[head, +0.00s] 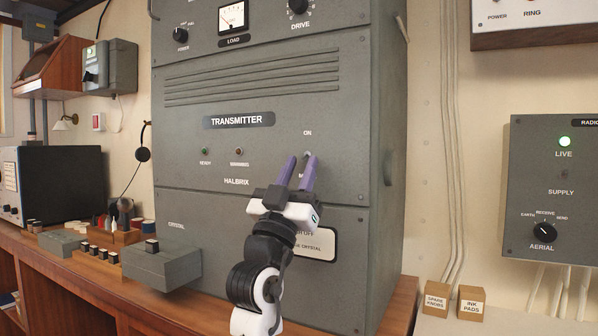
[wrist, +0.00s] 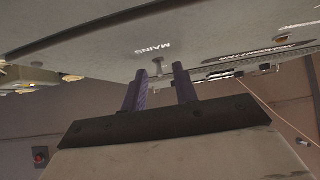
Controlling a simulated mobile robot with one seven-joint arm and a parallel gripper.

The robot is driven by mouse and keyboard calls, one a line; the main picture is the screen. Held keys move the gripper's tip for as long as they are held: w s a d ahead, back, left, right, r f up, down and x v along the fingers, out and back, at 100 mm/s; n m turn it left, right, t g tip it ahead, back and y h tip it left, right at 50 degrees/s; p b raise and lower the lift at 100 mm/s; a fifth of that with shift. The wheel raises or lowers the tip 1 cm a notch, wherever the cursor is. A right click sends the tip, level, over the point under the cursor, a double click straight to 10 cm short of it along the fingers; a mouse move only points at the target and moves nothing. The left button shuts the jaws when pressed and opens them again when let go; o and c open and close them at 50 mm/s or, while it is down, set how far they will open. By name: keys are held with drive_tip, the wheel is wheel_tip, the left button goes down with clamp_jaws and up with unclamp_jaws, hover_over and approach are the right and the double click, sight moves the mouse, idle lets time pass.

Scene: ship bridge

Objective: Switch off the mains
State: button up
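The grey transmitter (head: 180,122) stands upright on the wooden desk. The mains switch (head: 307,154) is a small metal toggle on its front, under the word ON. Its lower label is hidden by my gripper. In the wrist view the toggle (wrist: 158,65) shows beside the word MAINS. My gripper (head: 301,160) is open, with its two purple fingers pointing up at the panel. In the wrist view the fingertips (wrist: 159,72) lie either side of the toggle. I cannot tell whether either finger touches it, nor clearly which way the toggle points.
Ready (head: 205,151) and a second lamp (head: 238,151) sit left of the switch. A notice plate (head: 323,246) is partly behind my arm. A grey box (head: 160,264) stands on the desk at left.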

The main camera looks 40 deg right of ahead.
drive_tip(key=b+v, duration=0.3)
drive_tip(key=v, duration=1)
drive_tip(key=shift+s+a+f, duration=0.15)
drive_tip(key=shift+a+f, duration=0.1)
drive_tip(key=shift+f, duration=0.05)
